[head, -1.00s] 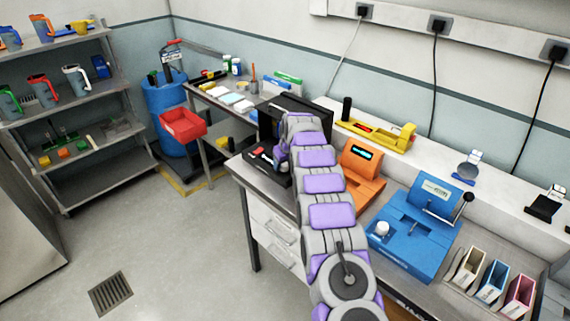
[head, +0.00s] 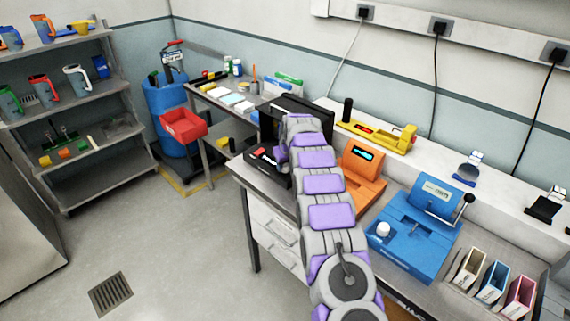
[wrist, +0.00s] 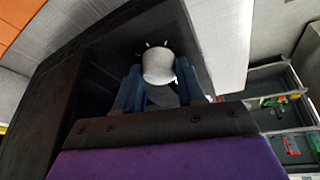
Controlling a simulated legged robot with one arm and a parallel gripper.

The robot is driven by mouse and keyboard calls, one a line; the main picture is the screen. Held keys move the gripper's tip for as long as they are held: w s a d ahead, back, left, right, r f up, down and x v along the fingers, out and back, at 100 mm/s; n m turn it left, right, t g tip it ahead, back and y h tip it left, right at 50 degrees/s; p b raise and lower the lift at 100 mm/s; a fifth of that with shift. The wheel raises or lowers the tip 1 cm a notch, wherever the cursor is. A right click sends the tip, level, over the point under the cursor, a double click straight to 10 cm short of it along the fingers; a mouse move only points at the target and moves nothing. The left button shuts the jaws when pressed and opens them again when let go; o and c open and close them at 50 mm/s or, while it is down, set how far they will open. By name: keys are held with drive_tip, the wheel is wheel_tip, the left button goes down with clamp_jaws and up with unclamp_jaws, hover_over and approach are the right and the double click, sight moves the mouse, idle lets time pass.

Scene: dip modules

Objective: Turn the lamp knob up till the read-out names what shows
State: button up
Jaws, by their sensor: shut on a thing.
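A white round knob (wrist: 158,66) with short pale tick marks around it sits on a black unit (wrist: 55,95) in the wrist view. My gripper (wrist: 158,84) has its blue fingers on either side of the knob, shut on it. In the head view the black unit (head: 305,108) stands at the left end of the bench, partly behind my arm. My gripper (head: 281,156) is mostly hidden there by the arm's end. No read-out on the black unit can be made out in either view.
Right of my arm stand an orange unit (head: 363,180) with a lit cyan display, a blue unit (head: 420,225) with a white knob and a lever, and several small bins (head: 490,280). A yellow device (head: 375,133) lies on the back ledge. The floor at left is clear.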

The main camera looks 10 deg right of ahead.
drive_tip(key=shift+r+m+p, duration=0.15)
drive_tip(key=shift+m+p, duration=0.15)
drive_tip(key=shift+p, duration=0.2)
drive_tip(key=shift+m+h+p, duration=0.4)
drive_tip(key=shift+m+p, duration=0.2)
drive_tip(key=shift+p, duration=0.3)
drive_tip(key=shift+a+m+h+p, duration=0.15)
drive_tip(key=shift+m+h+p, duration=0.15)
drive_tip(key=shift+m+p, duration=0.65)
drive_tip(key=shift+w+a+m+h+p, duration=0.1)
drive_tip(key=shift+m+h+p, duration=0.6)
drive_tip(key=shift+m, duration=0.55)
drive_tip(key=shift+m+g+h+p, duration=0.35)
drive_tip(key=shift+m+p, duration=0.3)
drive_tip(key=shift+m, duration=0.55)
drive_tip(key=shift+w+m+p, duration=0.1)
drive_tip(key=shift+m+p, duration=0.35)
drive_tip(key=shift+m, duration=0.25)
